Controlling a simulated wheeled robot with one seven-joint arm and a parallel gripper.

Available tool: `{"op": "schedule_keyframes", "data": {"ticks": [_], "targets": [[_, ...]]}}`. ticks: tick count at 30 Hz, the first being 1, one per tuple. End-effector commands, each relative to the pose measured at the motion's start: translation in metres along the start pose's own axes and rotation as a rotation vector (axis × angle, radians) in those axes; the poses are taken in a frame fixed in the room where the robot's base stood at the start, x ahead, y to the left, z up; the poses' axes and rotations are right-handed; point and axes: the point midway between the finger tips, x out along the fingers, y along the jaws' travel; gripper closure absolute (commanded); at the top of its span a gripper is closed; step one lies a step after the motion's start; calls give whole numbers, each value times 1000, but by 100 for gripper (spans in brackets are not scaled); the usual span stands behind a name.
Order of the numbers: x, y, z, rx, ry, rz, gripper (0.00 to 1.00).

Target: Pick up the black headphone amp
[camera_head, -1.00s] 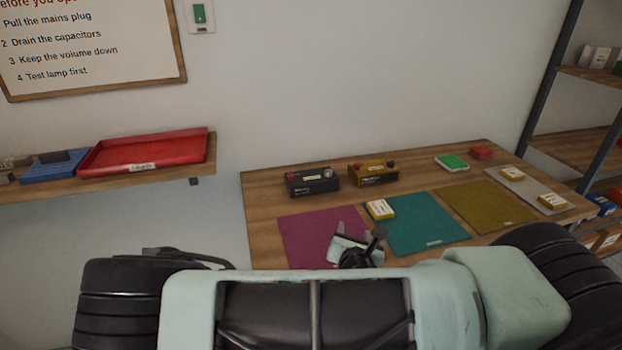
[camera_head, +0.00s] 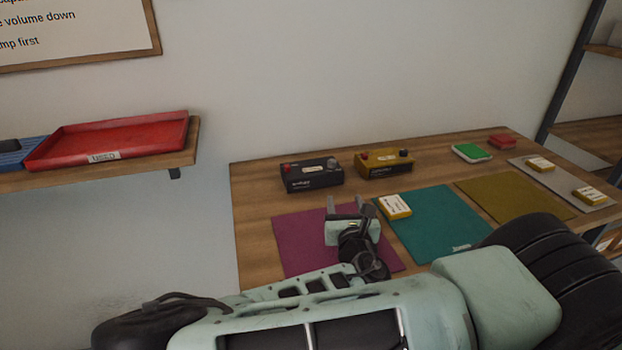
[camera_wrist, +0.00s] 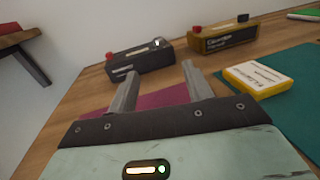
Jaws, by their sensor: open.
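The black headphone amp (camera_head: 312,175) is a small dark box with a red knob, a grey knob and a pale label on top. It stands at the back left of the wooden table. In the wrist view the black amp (camera_wrist: 140,60) sits beyond my fingertips, a little left of centre. My gripper (camera_head: 345,205) is open and empty over the purple mat, in front of the amp and apart from it. Its two fingers also show in the wrist view (camera_wrist: 157,82), with nothing between them.
A similar yellow box (camera_head: 385,164) stands just right of the black amp. The purple mat (camera_head: 295,235) is otherwise clear. A wall shelf with a red tray (camera_head: 110,142) is at left.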

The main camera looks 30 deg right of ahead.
Motion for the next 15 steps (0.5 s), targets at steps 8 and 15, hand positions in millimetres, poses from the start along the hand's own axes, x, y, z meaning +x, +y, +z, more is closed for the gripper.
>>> {"op": "schedule_keyframes", "data": {"ticks": [8,15], "targets": [[18,0,-12,4,-2,-3,50],[46,0,-14,5,-1,-3,50]]}}
